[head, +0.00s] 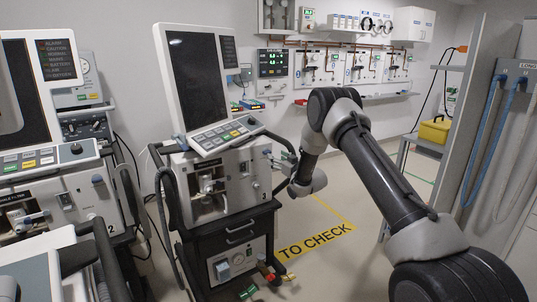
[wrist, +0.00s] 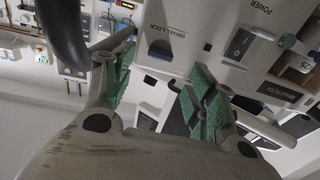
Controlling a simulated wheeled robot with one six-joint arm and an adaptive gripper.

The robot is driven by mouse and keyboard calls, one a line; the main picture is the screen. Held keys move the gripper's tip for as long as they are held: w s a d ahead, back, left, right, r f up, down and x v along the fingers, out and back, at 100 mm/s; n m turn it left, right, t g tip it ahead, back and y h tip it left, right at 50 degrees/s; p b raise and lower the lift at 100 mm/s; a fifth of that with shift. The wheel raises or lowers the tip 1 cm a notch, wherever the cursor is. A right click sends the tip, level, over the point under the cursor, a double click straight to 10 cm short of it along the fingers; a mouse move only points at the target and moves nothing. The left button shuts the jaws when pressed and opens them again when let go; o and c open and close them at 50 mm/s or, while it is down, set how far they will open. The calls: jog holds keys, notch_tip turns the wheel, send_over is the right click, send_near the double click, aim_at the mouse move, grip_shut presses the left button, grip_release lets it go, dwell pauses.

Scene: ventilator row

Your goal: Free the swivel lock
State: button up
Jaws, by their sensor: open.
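The swivel lock (wrist: 160,50) is a small dark blue tab on a light panel, next to the printed words SWIVEL LOCK, which read upside down in the wrist view. My gripper (wrist: 163,62) is open, with one green-padded finger on each side of the lock in that picture. The fingers hold nothing, and I see no contact with the tab. In the head view, ventilator 3 (head: 224,182) stands on a black cart with a tilted screen (head: 200,75) on top.
The wrist view also shows a power switch (wrist: 239,44) right of the lock and a grey handle bar (wrist: 265,130) near the right finger. Ventilator 2 (head: 55,195) stands at the left. A grey shelf unit (head: 468,110) stands at the right. Floor marked TO CHECK (head: 315,241) is clear.

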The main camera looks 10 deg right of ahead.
aim_at(267, 152)
jog(key=x, duration=0.7)
jog(key=shift+w, duration=0.25)
jog(key=shift+c, duration=0.2)
jog(key=c, duration=1)
